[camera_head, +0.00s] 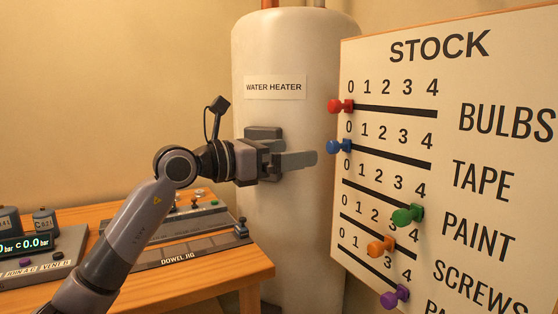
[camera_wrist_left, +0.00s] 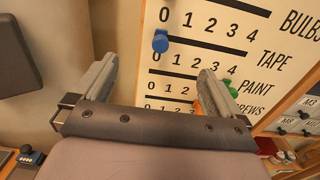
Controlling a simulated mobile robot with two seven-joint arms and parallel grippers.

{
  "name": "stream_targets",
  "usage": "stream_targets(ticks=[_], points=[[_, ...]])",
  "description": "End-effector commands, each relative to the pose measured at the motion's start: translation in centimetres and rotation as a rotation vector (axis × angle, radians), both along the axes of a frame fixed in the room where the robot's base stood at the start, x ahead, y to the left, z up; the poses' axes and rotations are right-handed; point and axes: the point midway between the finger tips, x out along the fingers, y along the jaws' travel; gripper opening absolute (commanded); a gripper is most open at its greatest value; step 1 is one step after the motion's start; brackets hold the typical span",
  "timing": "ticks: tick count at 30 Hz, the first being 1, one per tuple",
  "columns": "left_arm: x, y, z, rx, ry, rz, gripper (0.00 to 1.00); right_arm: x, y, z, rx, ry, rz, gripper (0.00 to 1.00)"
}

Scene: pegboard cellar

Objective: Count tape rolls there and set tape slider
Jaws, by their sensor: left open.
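The stock board (camera_head: 415,75) stands at the right, with numbered tracks for each item. The blue tape slider knob (camera_head: 339,146) is at the left end of its track, at 0; it also shows in the left wrist view (camera_wrist_left: 160,41). My left gripper (camera_head: 300,157) is open and empty, its fingers toward the board, just left of the blue knob in the head view. In the left wrist view the knob appears beyond the fingertips, between the two fingers (camera_wrist_left: 156,72). No tape rolls are visible. My right gripper is out of view.
Other knobs on the board are red (camera_head: 340,106), at 0, green (camera_head: 407,215), near 4, orange (camera_head: 380,246) and purple (camera_head: 395,297). A water heater (camera_head: 290,50) stands behind my gripper. A wooden bench (camera_head: 225,268) holds a dowel jig (camera_head: 190,250).

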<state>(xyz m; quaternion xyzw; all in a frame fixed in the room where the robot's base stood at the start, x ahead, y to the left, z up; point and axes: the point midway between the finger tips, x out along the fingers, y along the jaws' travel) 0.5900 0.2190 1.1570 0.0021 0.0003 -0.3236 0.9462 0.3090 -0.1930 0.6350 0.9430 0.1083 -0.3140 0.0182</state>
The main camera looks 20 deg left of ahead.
Motion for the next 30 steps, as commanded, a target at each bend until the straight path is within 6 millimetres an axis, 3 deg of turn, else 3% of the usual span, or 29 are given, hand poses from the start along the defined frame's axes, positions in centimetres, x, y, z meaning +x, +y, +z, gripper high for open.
stream_targets(ticks=[21, 30], points=[[7.1, -5.7, 0.3, -0.004, 0.001, -0.004, 1.0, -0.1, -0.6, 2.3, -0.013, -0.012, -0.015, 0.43], [8.0, -6.4, 0.0, -0.004, 0.0, -0.004, 1.0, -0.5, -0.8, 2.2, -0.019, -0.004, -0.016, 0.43]])
